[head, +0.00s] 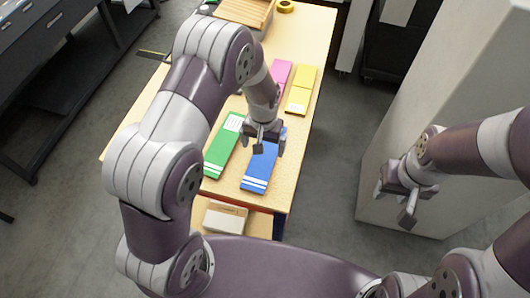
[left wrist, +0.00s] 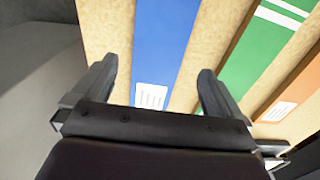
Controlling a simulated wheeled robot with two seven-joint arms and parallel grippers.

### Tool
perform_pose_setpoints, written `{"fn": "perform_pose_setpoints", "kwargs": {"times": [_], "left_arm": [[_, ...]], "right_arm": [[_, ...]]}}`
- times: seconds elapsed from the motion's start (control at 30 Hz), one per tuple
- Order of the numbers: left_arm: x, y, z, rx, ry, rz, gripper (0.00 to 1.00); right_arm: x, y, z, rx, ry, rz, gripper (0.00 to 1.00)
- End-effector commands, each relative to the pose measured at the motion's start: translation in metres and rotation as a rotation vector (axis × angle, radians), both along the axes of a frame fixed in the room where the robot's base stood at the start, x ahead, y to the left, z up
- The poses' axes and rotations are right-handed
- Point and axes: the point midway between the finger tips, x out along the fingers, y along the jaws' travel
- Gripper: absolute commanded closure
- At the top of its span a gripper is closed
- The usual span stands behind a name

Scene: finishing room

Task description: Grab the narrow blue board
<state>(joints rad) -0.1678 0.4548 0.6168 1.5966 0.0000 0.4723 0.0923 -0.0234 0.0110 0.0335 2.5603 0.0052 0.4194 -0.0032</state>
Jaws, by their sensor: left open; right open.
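The narrow blue board (head: 260,172) lies on the wooden table, with white stripes across its near end. My left gripper (head: 262,147) is over the board's far part and hides some of it. In the left wrist view the blue board (left wrist: 165,45) runs between the two open fingers (left wrist: 158,95), with a white label near the gripper. I see no contact between the fingers and the board. My right gripper (head: 405,205) is open and empty, off to the right of the table.
A green board (head: 221,150) lies left of the blue one. Pink (head: 281,72) and yellow (head: 302,88) boards lie farther back. An orange board (left wrist: 296,95) shows in the left wrist view. A wooden crate (head: 243,12) and a yellow tape roll (head: 285,6) are at the far end. A pale block (head: 400,130) stands right.

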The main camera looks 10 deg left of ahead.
Motion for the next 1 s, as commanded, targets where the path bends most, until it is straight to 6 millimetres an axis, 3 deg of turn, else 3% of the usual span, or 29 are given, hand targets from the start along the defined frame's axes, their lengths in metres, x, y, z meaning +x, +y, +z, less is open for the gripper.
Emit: {"fn": "perform_pose_setpoints", "kwargs": {"times": [0.1, 0.23, 0.47, 0.67, 1.0], "left_arm": [[-0.002, 0.0, -0.018, 0.002, 0.007, 0.0, 0.0], [-0.001, 0.0, -0.04, 0.0, 0.004, 0.0, 0.0], [0.0, 0.0, -0.045, 0.0, 0.001, 0.0, 0.0], [0.0, 0.0, -0.045, 0.0, 0.001, 0.0, 0.57], [0.0, -0.001, -0.042, 0.0, 0.0, 0.0, 0.57]], "right_arm": [[0.0, 0.0, 0.018, 0.0, -0.001, 0.0, 0.57], [0.0, 0.0, 0.02, 0.0, -0.001, 0.0, 0.57], [0.0, 0.0, 0.019, 0.0, 0.0, 0.0, 0.57], [0.0, 0.0, 0.019, 0.0, -0.001, 0.0, 0.57], [0.0, 0.0, 0.017, 0.0, -0.001, 0.0, 0.57]]}}
